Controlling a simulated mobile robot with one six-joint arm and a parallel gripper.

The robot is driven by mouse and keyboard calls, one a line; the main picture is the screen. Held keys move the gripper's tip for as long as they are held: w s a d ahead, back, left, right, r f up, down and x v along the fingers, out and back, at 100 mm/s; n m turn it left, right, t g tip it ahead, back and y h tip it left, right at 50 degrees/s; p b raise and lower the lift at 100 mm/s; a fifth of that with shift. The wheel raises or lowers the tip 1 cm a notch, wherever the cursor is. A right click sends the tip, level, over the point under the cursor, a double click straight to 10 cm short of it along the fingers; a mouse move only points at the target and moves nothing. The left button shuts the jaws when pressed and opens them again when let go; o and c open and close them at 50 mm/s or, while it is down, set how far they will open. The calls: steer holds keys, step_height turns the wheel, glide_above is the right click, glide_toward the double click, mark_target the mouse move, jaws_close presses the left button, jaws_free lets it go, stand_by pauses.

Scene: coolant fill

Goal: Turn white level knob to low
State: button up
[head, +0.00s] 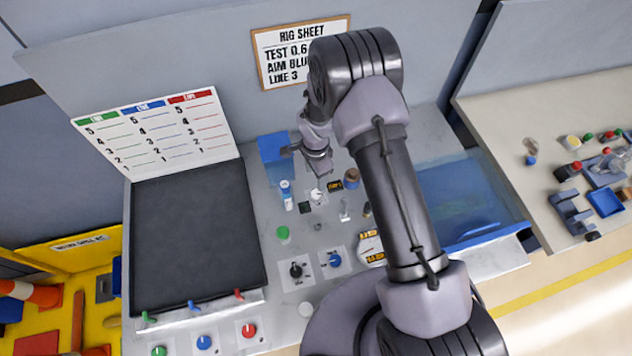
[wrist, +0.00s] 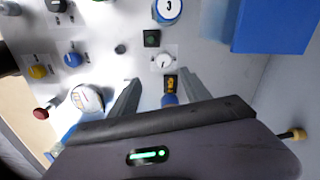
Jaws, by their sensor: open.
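The white level knob (head: 317,194) is small and round and sits on a pale square plate on the grey worktop. In the wrist view the white knob (wrist: 163,62) shows a dark pointer mark; its label text is too small to read. My gripper (head: 317,168) is above and just behind the knob in the head view. In the wrist view my gripper (wrist: 160,76) has its two fingers spread apart with nothing between them. The knob appears just beyond and between the fingertips, and I cannot tell the exact gap.
Black (head: 295,270) and blue (head: 334,260) knobs sit nearer the front.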

glide_above(316, 193)
step_height(316, 193, down, 9)
steer(key=shift+w+f, duration=0.1)
steer(key=shift+w, duration=0.05)
steer(key=f, duration=0.1)
steer(key=s+f, duration=0.1)
steer(key=f, duration=0.1)
steer(key=shift+f, duration=0.2)
steer(key=shift+w+f, duration=0.35)
steer(key=shift+f, duration=0.05)
steer(key=shift+s+r, duration=0.1)
steer(key=shift+s, duration=0.05)
steer(key=c, duration=0.3)
jaws_close()
